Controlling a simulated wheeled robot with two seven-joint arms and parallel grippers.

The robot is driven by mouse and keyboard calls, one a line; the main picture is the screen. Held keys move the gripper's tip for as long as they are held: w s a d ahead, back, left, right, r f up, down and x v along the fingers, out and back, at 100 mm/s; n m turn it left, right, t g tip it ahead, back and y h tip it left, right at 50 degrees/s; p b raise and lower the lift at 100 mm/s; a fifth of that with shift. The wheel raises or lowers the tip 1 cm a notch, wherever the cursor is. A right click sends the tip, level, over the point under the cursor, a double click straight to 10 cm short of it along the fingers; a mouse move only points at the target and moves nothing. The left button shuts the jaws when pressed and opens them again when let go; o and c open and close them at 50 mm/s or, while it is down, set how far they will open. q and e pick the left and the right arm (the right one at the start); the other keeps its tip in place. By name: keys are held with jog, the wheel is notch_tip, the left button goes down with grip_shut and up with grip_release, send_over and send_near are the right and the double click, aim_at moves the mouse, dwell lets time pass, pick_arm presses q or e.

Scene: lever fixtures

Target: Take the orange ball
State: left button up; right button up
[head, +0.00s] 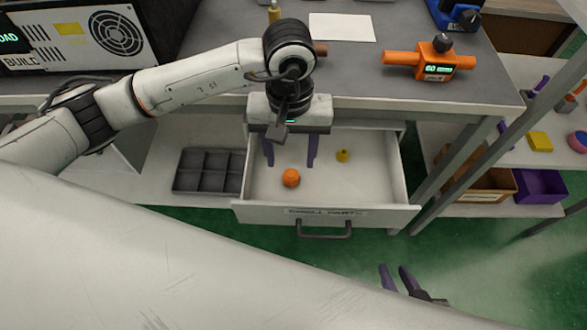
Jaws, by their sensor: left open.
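An orange ball (290,177) lies in the open white drawer (375,190), left of the middle and toward its front. My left gripper (290,164) points down over the drawer with its purple fingers apart. The ball shows just in front of and between the fingertips in the head view; nothing is held. I cannot tell the exact height of the fingertips above the drawer floor. My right gripper (395,268) is low in the picture, in front of the drawer, with its fingers apart and nothing between them.
The drawer front has a dark handle (324,231). A grey compartment tray (208,172) is left of the drawer. The grey bench top (350,70) overhangs behind. A purple bin (540,187) stands at right.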

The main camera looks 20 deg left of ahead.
aim_at(291, 177)
pick_arm(q)
notch_tip(291, 177, down, 8)
jog(key=shift+r, duration=0.1)
dwell(0.4)
jog(key=shift+c, duration=0.5)
jog(key=c, duration=1)
